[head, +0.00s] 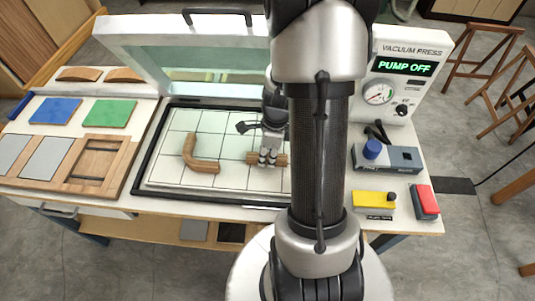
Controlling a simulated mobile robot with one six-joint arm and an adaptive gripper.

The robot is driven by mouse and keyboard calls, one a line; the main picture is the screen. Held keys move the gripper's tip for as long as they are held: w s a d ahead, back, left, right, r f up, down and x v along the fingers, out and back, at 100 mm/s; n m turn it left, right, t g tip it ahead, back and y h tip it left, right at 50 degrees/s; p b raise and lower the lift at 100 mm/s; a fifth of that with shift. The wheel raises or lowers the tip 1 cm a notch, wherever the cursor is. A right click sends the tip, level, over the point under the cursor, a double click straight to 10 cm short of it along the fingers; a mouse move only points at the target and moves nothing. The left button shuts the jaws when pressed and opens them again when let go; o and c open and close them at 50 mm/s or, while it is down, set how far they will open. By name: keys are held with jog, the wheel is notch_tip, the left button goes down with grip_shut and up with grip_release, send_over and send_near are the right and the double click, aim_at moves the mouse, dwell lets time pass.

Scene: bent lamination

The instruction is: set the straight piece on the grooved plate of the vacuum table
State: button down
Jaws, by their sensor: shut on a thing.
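The straight piece (281,159) is a short brown wooden block, lying crosswise in my gripper (268,158). My gripper is shut on it, over the right part of the white grooved plate (165,172). I cannot tell whether the piece touches the plate or is held just above it. My arm hides the plate's right side and perhaps part of the piece. A bent wooden piece (201,160) lies on the plate to the left of my gripper, apart from the straight piece.
The press lid (210,68) stands open behind the plate. The panel (405,66) reads "PUMP OFF". A wooden tray (108,160) is at left, near blue (52,111) and green (109,113) squares. A grey device with a blue knob (372,149) stands at right. The plate's front left is clear.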

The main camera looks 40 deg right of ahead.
jog(key=c, duration=1.4)
grip_release()
jog(key=shift+o, duration=0.2)
notch_tip(320, 180, up, 12)
jog(key=s+p, duration=0.1)
jog(key=p, duration=0.4)
jog(key=shift+d, duration=0.45)
jog(key=shift+r, duration=0.1)
jog(key=a+r+n+t, duration=0.2)
jog(key=a+r+n, duration=1)
jog(key=a+n, duration=0.1)
jog(key=s+a+r+n+t, duration=0.1)
jog(key=s+a+r+n, duration=0.5)
jog(key=n, duration=0.8)
jog(key=s+a, duration=0.2)
jog(key=shift+a+n+t+h, duration=0.3)
jog(key=shift+n+h, duration=0.1)
